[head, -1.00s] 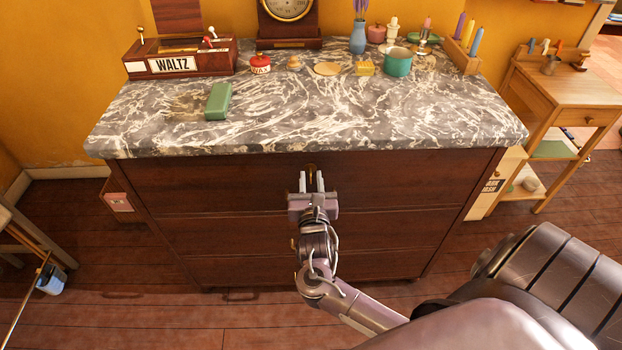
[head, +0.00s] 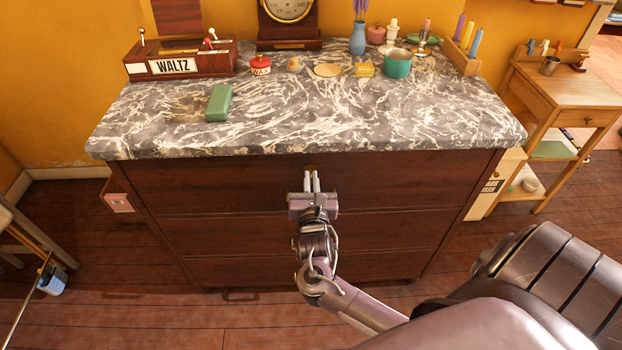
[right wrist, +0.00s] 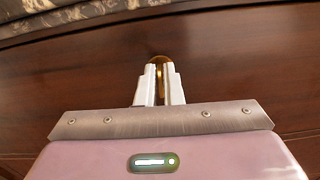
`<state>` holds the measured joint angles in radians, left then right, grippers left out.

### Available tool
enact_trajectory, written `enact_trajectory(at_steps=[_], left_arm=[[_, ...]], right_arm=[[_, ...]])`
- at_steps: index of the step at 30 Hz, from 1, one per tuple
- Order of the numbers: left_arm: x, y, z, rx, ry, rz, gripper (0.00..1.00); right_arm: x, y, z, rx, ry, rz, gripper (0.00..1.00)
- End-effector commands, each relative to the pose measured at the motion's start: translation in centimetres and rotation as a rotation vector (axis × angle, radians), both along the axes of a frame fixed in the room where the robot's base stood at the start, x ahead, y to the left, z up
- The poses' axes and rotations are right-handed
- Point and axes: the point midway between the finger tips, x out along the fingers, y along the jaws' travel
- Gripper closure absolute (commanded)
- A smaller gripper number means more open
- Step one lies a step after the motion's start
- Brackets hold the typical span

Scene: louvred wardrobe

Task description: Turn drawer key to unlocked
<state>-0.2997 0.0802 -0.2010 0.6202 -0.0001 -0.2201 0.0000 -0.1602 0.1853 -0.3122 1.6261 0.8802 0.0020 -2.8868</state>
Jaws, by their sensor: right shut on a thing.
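The dark wooden drawer chest (head: 400,185) has a top drawer with a brass key plate (head: 310,167) at the middle of its front. In the right wrist view the rounded top of the brass piece (right wrist: 160,60) shows just beyond my fingertips. My right gripper (head: 312,179) is at this spot, its two white fingers closed together on the key. In the right wrist view the fingers (right wrist: 160,75) point straight at the brass, with a thin strip of it between them. The key itself is mostly hidden by the fingers, so its turn angle cannot be told. My left gripper is not in view.
The marble top (head: 300,115) overhangs the drawer front just above my right gripper. The floor in front is clear.

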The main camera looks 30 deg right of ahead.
Motion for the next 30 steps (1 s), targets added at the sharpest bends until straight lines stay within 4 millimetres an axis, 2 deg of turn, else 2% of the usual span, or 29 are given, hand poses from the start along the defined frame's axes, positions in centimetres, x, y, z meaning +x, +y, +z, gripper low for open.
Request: enact_trajectory(at_steps=[15, 30], left_arm=[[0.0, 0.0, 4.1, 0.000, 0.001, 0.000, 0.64], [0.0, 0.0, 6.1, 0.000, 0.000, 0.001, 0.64]], right_arm=[[-0.2, -0.3, 0.3, 0.351, -0.215, -0.002, 1.00], [-0.3, -0.6, -0.1, 0.757, -0.466, -0.002, 1.00]])
